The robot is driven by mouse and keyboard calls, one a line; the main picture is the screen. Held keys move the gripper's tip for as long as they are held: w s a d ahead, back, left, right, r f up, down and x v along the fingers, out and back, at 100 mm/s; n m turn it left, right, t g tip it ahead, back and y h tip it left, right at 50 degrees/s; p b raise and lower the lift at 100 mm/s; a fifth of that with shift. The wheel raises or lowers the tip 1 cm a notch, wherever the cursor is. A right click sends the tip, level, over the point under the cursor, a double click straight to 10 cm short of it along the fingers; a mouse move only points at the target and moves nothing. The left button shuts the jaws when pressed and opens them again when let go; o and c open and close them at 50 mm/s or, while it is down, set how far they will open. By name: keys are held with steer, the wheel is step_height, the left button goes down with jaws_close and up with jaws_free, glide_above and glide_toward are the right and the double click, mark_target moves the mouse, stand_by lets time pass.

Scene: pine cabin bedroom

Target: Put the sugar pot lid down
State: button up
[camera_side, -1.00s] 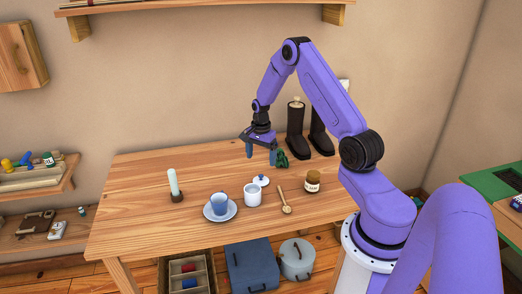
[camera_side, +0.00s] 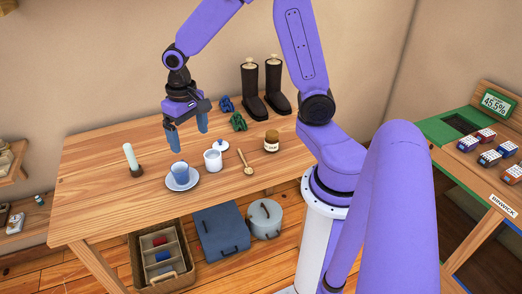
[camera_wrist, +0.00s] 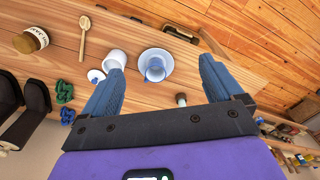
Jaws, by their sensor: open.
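The white sugar pot lid (camera_side: 221,147) lies on the wooden table, just behind and right of the white pot (camera_side: 213,161); a small knob seems to stand on top. In the wrist view the lid (camera_wrist: 95,76) is partly hidden near my left finger, beside the pot (camera_wrist: 115,59). My gripper (camera_side: 187,133) is open and empty, in the air above the table, behind the blue cup and apart from the lid. Its two blue fingers spread wide in the wrist view (camera_wrist: 163,68).
A blue cup (camera_side: 179,171) stands on a saucer (camera_side: 190,183) left of the pot. Boots (camera_side: 252,90) and green (camera_side: 238,122) and blue (camera_side: 226,104) items are at the back.

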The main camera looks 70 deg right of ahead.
steer(key=s+a+r+n, duration=0.2)
steer(key=s+n, duration=0.5)
steer(key=s, duration=0.4)
steer(key=s+a+r+n, duration=0.2)
steer(key=s+a+n, duration=0.1)
steer(key=s+n, duration=0.5)
steer(key=s, duration=0.2)
steer(key=shift+s+a+r, duration=0.15)
steer(key=shift+s+a, duration=0.05)
steer(key=shift+s, duration=0.15)
